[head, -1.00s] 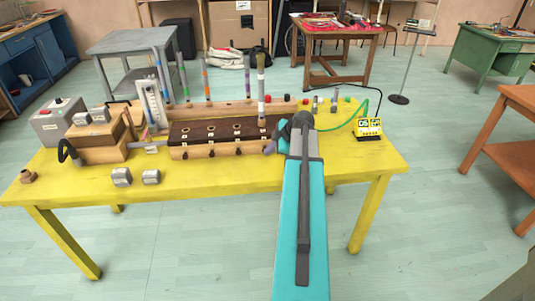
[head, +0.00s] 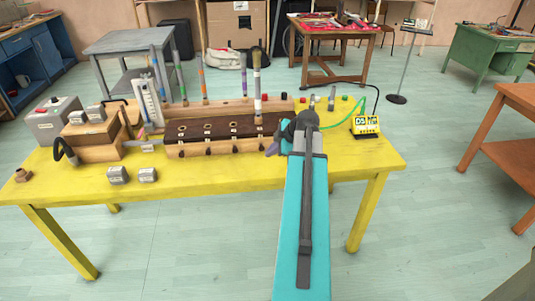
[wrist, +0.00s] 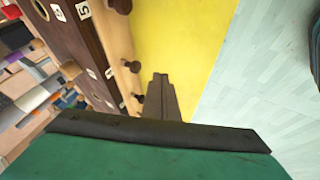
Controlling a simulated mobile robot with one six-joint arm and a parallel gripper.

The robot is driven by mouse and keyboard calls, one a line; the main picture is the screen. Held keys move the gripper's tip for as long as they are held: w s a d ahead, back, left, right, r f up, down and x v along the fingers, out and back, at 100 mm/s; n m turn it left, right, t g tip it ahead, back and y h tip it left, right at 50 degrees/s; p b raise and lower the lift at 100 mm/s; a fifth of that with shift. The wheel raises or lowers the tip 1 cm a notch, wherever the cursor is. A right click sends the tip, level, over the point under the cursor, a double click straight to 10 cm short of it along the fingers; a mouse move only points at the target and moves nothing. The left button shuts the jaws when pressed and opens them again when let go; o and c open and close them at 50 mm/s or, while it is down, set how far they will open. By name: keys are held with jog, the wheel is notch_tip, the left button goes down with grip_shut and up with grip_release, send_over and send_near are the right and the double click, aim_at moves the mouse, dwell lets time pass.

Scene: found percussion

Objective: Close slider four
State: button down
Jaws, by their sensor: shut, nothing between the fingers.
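The slider block is a long pale wooden box with a dark top (head: 222,131) on the yellow table in the head view. Round holes run along its top, and several small dark knobs (head: 208,151) stick out of its front. In the wrist view the dark knobs (wrist: 132,66) and white number labels (wrist: 83,10) run along the block. I cannot tell which slider is four. My gripper (head: 271,150) is shut and empty by the front right end of the block. Its fingertips (wrist: 160,80) point along the front, over the yellow table, with a knob (wrist: 139,98) close on their left.
A row of coloured upright tubes (head: 203,80) stands behind the block. A yellow meter (head: 367,126) with a green cable is at the right. Two grey blocks (head: 118,175) sit at the front left. The front of the yellow table (head: 215,180) is mostly clear.

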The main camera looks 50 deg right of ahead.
jog(key=b+v, duration=0.1)
jog(key=v, duration=0.7)
jog(key=shift+a+f, duration=0.1)
jog(key=shift+a, duration=0.05)
dwell(0.5)
